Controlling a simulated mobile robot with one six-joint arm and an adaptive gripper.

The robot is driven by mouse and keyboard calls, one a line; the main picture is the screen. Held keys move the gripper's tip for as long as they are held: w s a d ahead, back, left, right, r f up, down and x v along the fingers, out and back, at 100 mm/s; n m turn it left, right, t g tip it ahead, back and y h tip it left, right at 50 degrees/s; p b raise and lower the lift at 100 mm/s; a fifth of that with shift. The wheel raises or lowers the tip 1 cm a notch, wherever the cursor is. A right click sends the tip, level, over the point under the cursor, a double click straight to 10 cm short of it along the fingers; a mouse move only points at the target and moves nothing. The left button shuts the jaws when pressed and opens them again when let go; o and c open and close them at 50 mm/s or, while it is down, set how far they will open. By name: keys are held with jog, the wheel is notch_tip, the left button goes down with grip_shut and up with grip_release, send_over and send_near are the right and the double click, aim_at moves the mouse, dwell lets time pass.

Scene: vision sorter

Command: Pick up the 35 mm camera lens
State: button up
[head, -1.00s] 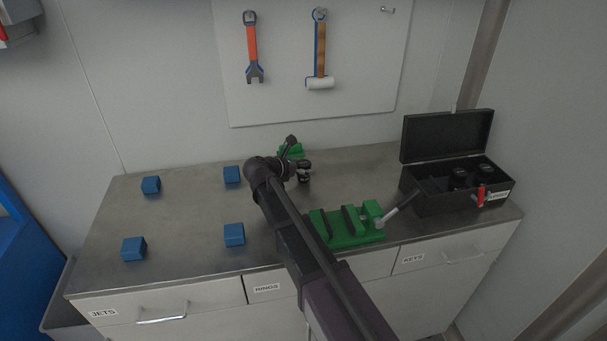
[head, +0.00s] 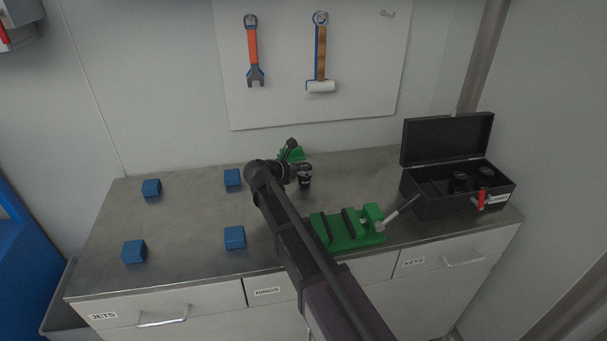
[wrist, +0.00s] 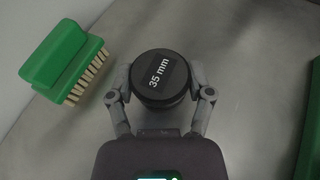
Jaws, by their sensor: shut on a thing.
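The 35 mm camera lens (wrist: 160,78) is a black cylinder whose top bears a "35 mm" label in the wrist view. My gripper (wrist: 160,88) is shut on it, one finger on each side. In the head view the lens (head: 305,182) is a small dark shape at the tip of my arm, over the back middle of the worktop. My gripper there is partly hidden by the arm. I cannot tell whether the lens touches the worktop.
A green brush (wrist: 58,58) lies close to the left of the lens. A green vise (head: 345,232) stands to the right. An open black case (head: 440,205) holds dark cylinders at the far right. Several blue blocks (head: 234,237) stand on the left worktop (head: 190,215).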

aim_at(304, 166)
jog(key=shift+r, duration=0.15)
notch_tip(304, 166, up, 10)
jog(key=p, duration=1)
